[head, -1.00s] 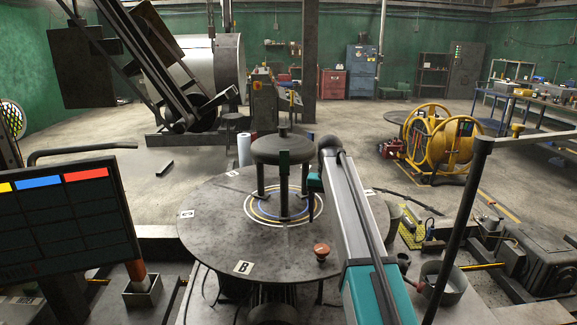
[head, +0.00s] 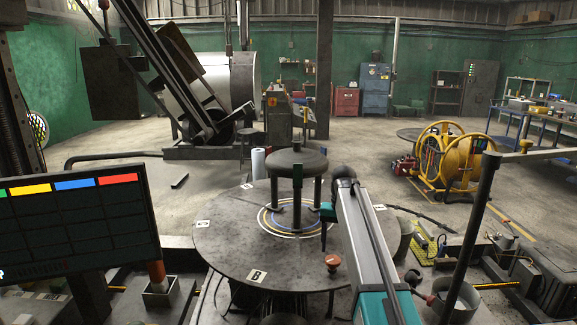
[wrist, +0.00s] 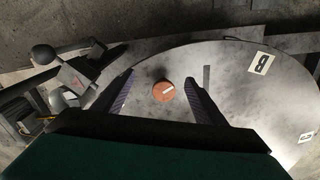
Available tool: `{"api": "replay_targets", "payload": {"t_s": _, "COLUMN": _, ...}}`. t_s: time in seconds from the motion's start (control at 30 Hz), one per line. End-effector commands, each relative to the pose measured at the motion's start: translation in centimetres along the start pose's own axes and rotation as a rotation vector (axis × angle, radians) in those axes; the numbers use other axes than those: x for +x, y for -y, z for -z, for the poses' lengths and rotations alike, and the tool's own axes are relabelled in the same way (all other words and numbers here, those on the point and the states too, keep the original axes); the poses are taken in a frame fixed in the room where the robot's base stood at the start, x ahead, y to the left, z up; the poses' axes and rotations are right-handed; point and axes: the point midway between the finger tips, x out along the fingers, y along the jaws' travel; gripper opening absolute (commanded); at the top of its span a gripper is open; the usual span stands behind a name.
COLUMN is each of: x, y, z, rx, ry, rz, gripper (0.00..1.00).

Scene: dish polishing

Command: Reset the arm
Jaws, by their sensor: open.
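My arm (head: 370,250) reaches up and away over the right side of a round dark turntable (head: 225,235) in the head view. Its teal wrist part (head: 327,212) shows beside the stand on the turntable; the fingers are not clear there. In the wrist view my gripper (wrist: 160,97) is open, its two dark fingers spread apart with nothing held. An orange-red knob (wrist: 164,90) shows between the fingers in that picture, on or above the turntable (wrist: 235,85) beyond them. The knob also shows near the turntable's front edge in the head view (head: 332,261).
A round dark stool-like stand (head: 288,163) rises from the turntable centre. A monitor (head: 75,225) is at the left, a metal post (head: 470,235) at the right. A yellow cable reel (head: 450,155) stands farther back. Floor behind the turntable is mostly clear.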

Motion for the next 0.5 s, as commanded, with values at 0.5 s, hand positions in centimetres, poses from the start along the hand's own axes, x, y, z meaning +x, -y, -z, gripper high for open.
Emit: {"api": "replay_targets", "payload": {"t_s": 0.5, "x": 11.1, "y": -1.8, "z": -5.7, "rx": -0.068, "ry": 0.003, "rz": -0.001, "gripper": 0.65}}
